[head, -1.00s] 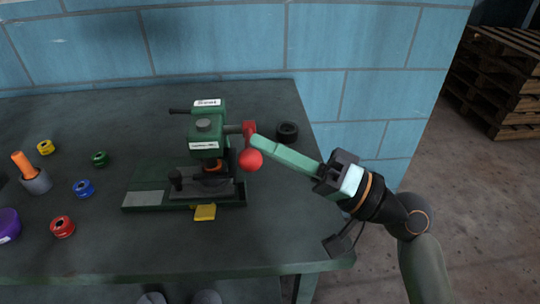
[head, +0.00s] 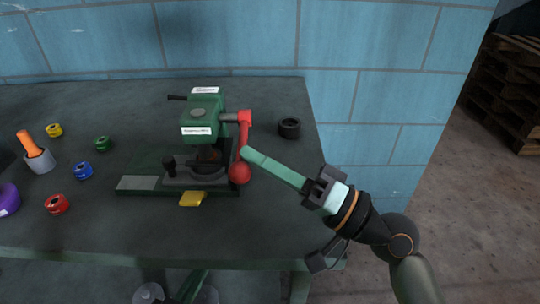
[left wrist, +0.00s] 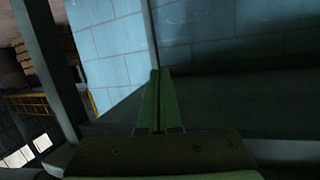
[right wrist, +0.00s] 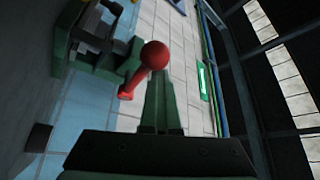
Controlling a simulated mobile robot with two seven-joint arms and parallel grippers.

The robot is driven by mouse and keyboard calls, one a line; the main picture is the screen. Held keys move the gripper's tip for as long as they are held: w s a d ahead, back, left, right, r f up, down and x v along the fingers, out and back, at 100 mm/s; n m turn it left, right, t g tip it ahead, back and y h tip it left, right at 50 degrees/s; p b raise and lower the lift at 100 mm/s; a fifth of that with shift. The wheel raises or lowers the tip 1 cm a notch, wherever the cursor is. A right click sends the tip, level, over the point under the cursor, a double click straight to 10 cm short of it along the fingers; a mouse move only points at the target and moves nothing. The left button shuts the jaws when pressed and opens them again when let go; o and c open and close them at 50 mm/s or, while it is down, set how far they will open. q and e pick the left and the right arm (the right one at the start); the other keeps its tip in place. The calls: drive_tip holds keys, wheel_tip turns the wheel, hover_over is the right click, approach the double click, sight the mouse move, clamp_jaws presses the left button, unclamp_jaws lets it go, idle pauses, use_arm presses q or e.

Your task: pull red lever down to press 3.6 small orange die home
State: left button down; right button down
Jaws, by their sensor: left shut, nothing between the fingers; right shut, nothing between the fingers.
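The green press (head: 204,130) stands on the dark table, and it also shows in the right wrist view (right wrist: 85,40). Its red lever (head: 244,135) points down along the press's right side, ending in a red ball (head: 239,173). My right gripper (head: 247,153) is shut and empty, its fingertips against or very close to the lever just above the ball. In the right wrist view the ball (right wrist: 154,55) is at the fingertips (right wrist: 156,74). The small orange die (head: 209,155) is mostly hidden under the press head. My left gripper (left wrist: 157,75) is shut and empty, low by the table.
Yellow (head: 54,130), green (head: 103,144), blue (head: 82,170) and red (head: 57,204) rings lie left of the press. A grey cup (head: 40,160) holds an orange piece. A black ring (head: 289,128) lies at right. A yellow block (head: 193,199) sits at the press's front.

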use_arm(q)
drive_tip(key=shift+d, duration=0.15)
use_arm(e)
drive_tip(key=shift+a+f, duration=0.1)
drive_tip(key=shift+f, duration=0.4)
drive_tip(key=shift+r, duration=0.1)
